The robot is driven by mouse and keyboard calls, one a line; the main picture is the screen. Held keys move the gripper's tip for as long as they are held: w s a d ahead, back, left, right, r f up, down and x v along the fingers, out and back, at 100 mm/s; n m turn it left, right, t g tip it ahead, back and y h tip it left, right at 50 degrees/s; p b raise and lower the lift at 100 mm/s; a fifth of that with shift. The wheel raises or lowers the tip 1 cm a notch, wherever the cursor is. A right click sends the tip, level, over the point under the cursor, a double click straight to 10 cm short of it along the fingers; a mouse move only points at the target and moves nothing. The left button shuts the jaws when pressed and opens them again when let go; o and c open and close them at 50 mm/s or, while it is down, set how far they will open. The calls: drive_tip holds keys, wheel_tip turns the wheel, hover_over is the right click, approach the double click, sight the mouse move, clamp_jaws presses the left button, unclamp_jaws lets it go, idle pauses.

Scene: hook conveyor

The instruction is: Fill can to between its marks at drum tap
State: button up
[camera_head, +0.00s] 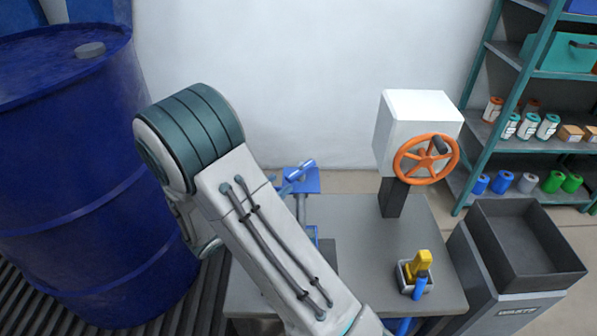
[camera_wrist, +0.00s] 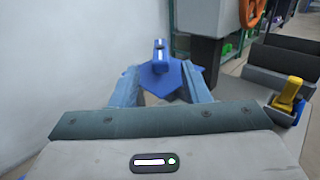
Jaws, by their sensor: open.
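A large blue drum (camera_head: 75,190) stands at the left in the head view; its tap does not show clearly. A blue fitting with a short cylindrical handle (camera_head: 299,171) shows just beyond my arm, above the grey bench. In the wrist view a blue piece with an upright cylinder (camera_wrist: 161,58) lies ahead between the fingers of my gripper (camera_wrist: 160,70). It looks like the same fitting. The fingers are spread open; I cannot tell whether they touch it. My arm hides part of the bench in the head view. I cannot make out a can with marks.
The grey bench (camera_head: 345,250) bears a white box (camera_head: 405,120) with an orange handwheel (camera_head: 425,160) and a small holder with a yellow-and-blue tool (camera_head: 420,268). A grey waste bin (camera_head: 510,315) and a green shelf (camera_head: 560,75) with several cans stand right.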

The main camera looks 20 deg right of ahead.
sight(298, 170)
drive_tip(key=x, duration=0.8)
drive_tip(key=shift+d, duration=0.2)
clamp_jaws()
